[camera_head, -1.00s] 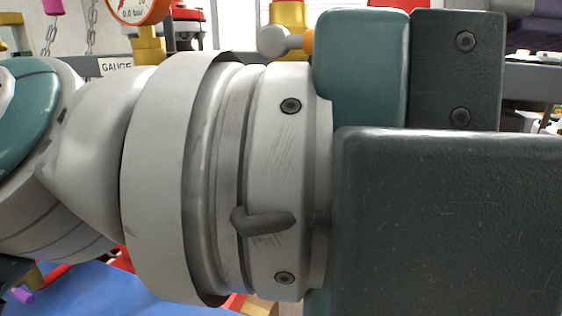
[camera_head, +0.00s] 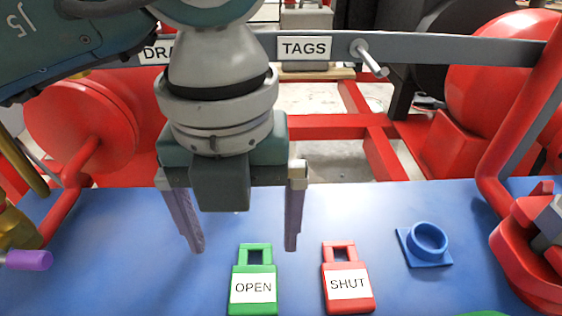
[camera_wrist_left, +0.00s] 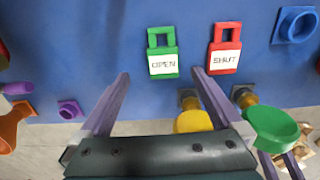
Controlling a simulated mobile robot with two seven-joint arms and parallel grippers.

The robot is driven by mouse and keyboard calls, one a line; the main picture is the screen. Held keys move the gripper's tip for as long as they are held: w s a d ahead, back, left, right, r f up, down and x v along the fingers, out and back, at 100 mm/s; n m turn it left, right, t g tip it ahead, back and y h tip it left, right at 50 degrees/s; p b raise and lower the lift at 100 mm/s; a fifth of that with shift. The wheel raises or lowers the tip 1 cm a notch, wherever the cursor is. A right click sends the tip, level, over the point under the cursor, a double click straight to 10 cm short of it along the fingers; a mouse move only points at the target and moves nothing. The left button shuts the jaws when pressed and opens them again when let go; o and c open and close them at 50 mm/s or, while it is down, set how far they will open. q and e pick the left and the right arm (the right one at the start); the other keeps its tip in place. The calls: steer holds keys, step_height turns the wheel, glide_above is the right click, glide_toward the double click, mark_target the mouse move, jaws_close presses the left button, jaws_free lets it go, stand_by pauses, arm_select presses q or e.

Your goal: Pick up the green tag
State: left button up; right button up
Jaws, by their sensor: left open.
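The green tag (camera_head: 254,268), marked OPEN, lies on the blue surface (camera_head: 130,270). It also shows in the left wrist view (camera_wrist_left: 162,55), a little beyond and between the lines of the fingertips. My left gripper (camera_head: 243,248) is open and empty, its two purple-grey fingers pointing down. In the head view its fingertips hang just behind the green tag, with one finger to each side of it. In the left wrist view the gripper (camera_wrist_left: 158,73) shows both fingers apart. My right gripper is not identifiable in these views.
A red tag (camera_head: 347,278) marked SHUT lies just right of the green tag. A blue ring-shaped socket (camera_head: 428,242) stands farther right. A grey rail with a TAGS label (camera_head: 304,47) and a peg (camera_head: 370,58) crosses behind. Red pipework flanks both sides.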

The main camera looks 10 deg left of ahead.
mark_target(254, 280)
arm_select(q)
steer(key=shift+d+f, duration=0.25)
steer(key=shift+f, duration=0.95)
step_height(254, 280, down, 6)
steer(key=shift+s+r+b, duration=0.15)
steer(key=shift+r+b, duration=0.1)
steer(key=shift+b, duration=0.05)
steer(key=shift+c, duration=1.4)
steer(key=c, duration=1.1)
arm_select(e)
steer(key=shift+d+f, duration=0.2)
steer(key=shift+f, duration=0.05)
arm_select(q)
steer(key=shift+r, duration=0.2)
step_height(254, 280, up, 20)
steer(key=p, duration=0.3)
arm_select(e)
step_height(254, 280, up, 3)
steer(key=shift+f, duration=0.1)
